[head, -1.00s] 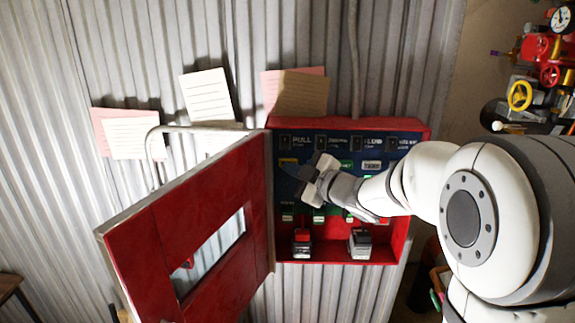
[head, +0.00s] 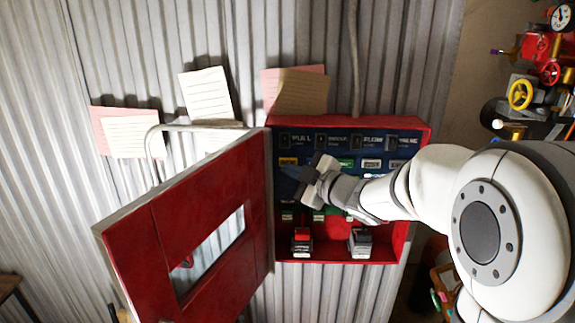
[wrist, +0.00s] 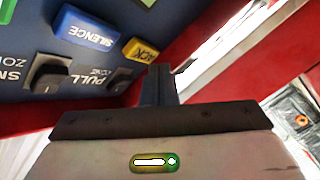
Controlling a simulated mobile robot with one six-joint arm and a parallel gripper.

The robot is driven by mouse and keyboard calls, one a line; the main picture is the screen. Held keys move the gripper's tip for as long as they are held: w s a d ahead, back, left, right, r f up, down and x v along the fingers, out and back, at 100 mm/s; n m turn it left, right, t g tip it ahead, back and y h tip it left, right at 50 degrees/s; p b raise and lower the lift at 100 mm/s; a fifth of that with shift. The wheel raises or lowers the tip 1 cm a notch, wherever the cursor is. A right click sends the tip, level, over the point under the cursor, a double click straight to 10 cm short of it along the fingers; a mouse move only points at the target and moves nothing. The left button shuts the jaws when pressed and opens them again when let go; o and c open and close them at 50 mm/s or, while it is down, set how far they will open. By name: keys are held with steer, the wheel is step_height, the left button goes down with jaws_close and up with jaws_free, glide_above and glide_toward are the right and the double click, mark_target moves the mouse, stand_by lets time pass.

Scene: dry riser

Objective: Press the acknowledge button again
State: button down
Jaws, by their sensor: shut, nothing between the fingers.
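The acknowledge button is a yellow block marked ACK (wrist: 143,50). It sits beside a blue SILENCE button (wrist: 88,28) on the dark blue panel. In the head view the yellow button (head: 288,161) shows at the panel's upper left. My gripper (wrist: 158,72) is shut and empty, with its fingertips close to the lower edge of the yellow button in the wrist view. I cannot tell whether they touch it. In the head view my gripper (head: 304,184) is in front of the panel's left part, below the yellow button, and hides some controls.
The red cabinet (head: 424,128) is on a corrugated wall, its red door (head: 170,215) swung open to the left. Black switches (wrist: 48,74) sit near the buttons. Two blocks, one red-topped (head: 302,240) and one grey (head: 360,242), stand at the cabinet's bottom. Valves (head: 520,94) are at right.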

steer(key=shift+s, duration=0.1)
steer(key=s+b, duration=0.1)
steer(key=s, duration=0.4)
steer(key=shift+a, duration=0.1)
stand_by(0.4)
steer(key=shift+w, duration=0.1)
stand_by(0.4)
steer(key=s+d+f+m+h, duration=0.2)
steer(key=s+d+m+h, duration=0.1)
steer(key=d+m+h, duration=0.35)
steer(key=s+d+f+m+h, duration=0.2)
steer(key=d+f+m+h, duration=0.1)
steer(key=d+m+h, duration=0.4)
steer(key=s+f+m+g, duration=0.2)
steer(key=s+f+g, duration=0.2)
steer(key=s, duration=0.5)
steer(key=s+d+f+m+g+y, duration=0.1)
steer(key=s+f+m+g, duration=0.2)
steer(key=s, duration=0.7)
steer(key=shift+s+d+f+g, duration=0.3)
steer(key=shift+f+g, duration=0.3)
steer(key=shift+g, duration=0.4)
steer(key=shift+y, duration=0.25)
